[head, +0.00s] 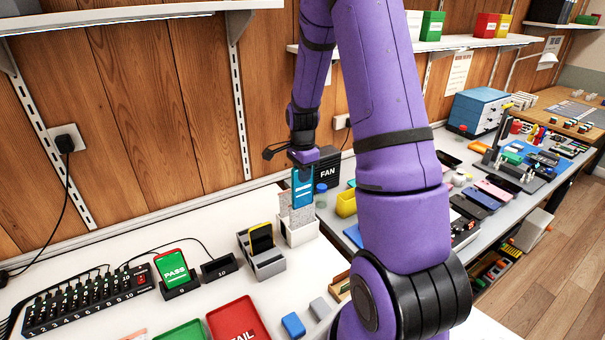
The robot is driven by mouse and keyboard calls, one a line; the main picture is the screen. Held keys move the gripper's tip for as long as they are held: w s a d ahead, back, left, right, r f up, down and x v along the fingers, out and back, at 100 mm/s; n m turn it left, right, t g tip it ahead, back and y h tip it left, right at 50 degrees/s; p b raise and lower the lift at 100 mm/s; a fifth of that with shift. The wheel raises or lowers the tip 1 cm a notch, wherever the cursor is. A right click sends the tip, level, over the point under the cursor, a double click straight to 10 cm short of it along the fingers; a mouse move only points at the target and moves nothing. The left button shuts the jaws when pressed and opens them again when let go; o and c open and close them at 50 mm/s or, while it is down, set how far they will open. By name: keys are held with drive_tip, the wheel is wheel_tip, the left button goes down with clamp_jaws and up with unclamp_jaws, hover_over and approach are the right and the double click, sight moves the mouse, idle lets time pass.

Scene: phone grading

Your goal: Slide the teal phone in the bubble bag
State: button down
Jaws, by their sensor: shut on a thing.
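The teal phone (302,188) hangs upright from my gripper (303,160), which is shut on its upper end. The phone is over the bubble bag (293,212), a grey, textured pouch standing in a white holder (299,232). The phone's lower end overlaps the bag's upper part in the head view. I cannot tell whether that end is inside the bag's mouth or in front of it. The fingertips are small and partly hidden by my wrist.
A grey stand with a black and yellow item (262,240) is just left of the holder. A black FAN box (328,169) is close behind on the right, with a yellow bin (346,204) nearby. Blue and grey blocks (293,325) lie in front. Bare white table (140,236) is at left.

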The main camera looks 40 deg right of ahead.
sight(302, 207)
drive_tip(key=shift+f, duration=0.35)
drive_tip(key=shift+f, duration=1.9)
drive_tip(key=shift+f, duration=0.25)
drive_tip(key=shift+f, duration=1.5)
drive_tip(key=shift+f, duration=0.35)
drive_tip(key=shift+f, duration=0.35)
drive_tip(key=shift+f, duration=0.1)
drive_tip(key=c, duration=1.1)
unclamp_jaws()
